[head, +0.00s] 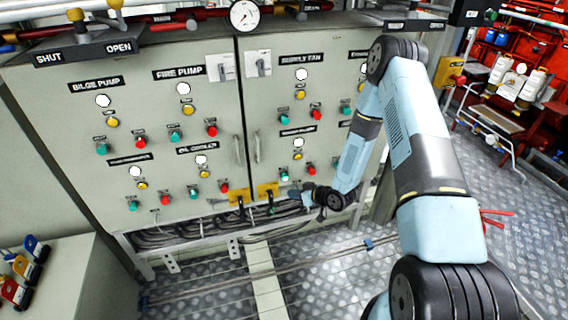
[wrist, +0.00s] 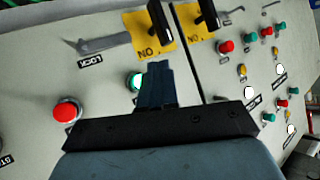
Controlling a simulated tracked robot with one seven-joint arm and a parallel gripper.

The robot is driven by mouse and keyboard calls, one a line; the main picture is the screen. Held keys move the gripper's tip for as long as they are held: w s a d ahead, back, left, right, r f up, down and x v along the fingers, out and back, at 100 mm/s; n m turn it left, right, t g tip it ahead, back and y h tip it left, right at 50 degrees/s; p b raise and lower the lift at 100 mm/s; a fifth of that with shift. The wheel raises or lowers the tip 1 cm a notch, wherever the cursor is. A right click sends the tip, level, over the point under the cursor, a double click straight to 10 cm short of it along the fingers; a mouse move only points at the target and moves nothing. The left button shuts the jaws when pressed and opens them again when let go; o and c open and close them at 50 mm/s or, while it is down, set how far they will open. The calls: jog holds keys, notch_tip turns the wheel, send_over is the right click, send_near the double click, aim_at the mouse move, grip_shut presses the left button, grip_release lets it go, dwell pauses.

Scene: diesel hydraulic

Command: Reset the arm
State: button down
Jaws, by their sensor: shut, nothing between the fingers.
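My gripper (head: 296,196) is at the lower part of the control cabinet (head: 215,130), at the end of my light-blue arm. In the wrist view my gripper (wrist: 157,75) is shut and empty, with its fingers together in front of the panel. A lit green button (wrist: 134,82) shows just left of the fingertips. A red button (wrist: 66,111) is further left. Two yellow plates with black handles are beyond the fingertips, the left plate (wrist: 148,32) and the right plate (wrist: 188,22). I cannot tell whether the fingers touch the panel.
The cabinet carries several buttons, lamps and switches, with a gauge (head: 244,15) on top. Cables (head: 180,232) run below it. A bench with coloured handles (head: 30,255) stands at the lower left. Metal floor (head: 330,275) is open in front. Red equipment (head: 530,50) is at the right.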

jog(key=w+d+r+h, duration=0.2)
jog(key=w+d+r, duration=0.15)
jog(key=r, duration=0.45)
jog(key=w+d+r+h, duration=0.2)
jog(key=d+r, duration=0.2)
jog(key=r, duration=0.3)
jog(key=s+d+r+m+h, duration=0.15)
jog(key=d+r, duration=0.25)
jog(key=r, duration=0.5)
jog(key=s+d+r+m+h, duration=0.1)
jog(key=s+d+r+h, duration=0.25)
jog(key=r, duration=0.65)
jog(key=s+d+r+m+h, duration=0.2)
jog(key=s+d+r+m, duration=0.15)
jog(key=s+r, duration=0.95)
jog(key=s+r+m, duration=0.1)
jog(key=s+r, duration=0.2)
jog(key=s, duration=0.7)
jog(key=s+r+m+g+y, duration=0.1)
jog(key=s+r, duration=0.2)
jog(key=s, duration=0.6)
jog(key=shift+s+d+g, duration=0.25)
jog(key=shift+s+g, duration=0.05)
jog(key=shift+s, duration=0.1)
jog(key=shift+s+r, duration=0.1)
jog(key=shift+s, duration=0.05)
